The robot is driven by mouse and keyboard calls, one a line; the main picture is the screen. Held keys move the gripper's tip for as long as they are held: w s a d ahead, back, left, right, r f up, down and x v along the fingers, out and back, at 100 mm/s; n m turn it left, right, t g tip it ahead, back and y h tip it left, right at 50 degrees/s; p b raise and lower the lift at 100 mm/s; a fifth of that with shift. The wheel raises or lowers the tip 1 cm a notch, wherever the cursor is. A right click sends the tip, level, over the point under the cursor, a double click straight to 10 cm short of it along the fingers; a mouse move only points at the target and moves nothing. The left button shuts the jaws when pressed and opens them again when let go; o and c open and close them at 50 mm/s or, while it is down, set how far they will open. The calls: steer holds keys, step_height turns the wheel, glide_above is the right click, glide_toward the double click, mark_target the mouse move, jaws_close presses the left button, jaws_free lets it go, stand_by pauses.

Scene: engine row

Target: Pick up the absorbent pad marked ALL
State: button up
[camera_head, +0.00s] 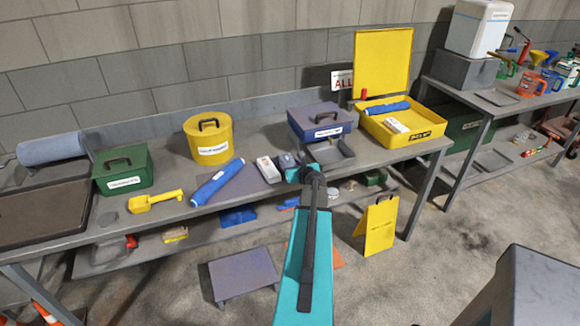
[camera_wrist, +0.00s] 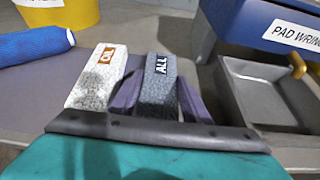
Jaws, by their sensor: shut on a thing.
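The grey absorbent pad marked ALL (camera_wrist: 158,82) stands between the two dark fingers of my gripper (camera_wrist: 157,98) in the wrist view. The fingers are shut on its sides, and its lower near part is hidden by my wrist. In the head view the grey pad (camera_head: 286,160) shows small at the tip of my arm, with my gripper (camera_head: 295,171) at it. I cannot tell whether it is clear of the bench. A white pad with an orange label (camera_wrist: 98,80) lies just left of my left finger; it also shows in the head view (camera_head: 268,169).
A grey tray (camera_head: 333,153) and a blue-grey PAD WRINGER box (camera_head: 320,122) are close on the right. An open yellow case (camera_head: 436,128) is farther right. A yellow floor sign (camera_head: 378,226) stands in front.

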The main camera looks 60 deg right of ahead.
mark_target(291, 159)
steer(key=shift+r, duration=0.15)
steer(key=shift+r+b, duration=0.3)
steer(key=shift+r, duration=1.05)
steer(key=shift+s+a+r, duration=0.15)
steer(key=shift+a+r, duration=0.05)
steer(key=shift+r, duration=0.1)
steer(key=s+a+r+b, duration=0.1)
steer(key=s+a, duration=0.5)
steer(key=a, duration=0.2)
steer(key=shift+s+r, duration=0.15)
steer(key=shift+s, duration=0.15)
steer(key=shift+s+a+p, duration=0.1)
steer(key=shift+a+p, duration=0.05)
steer(key=shift+p, duration=0.55)
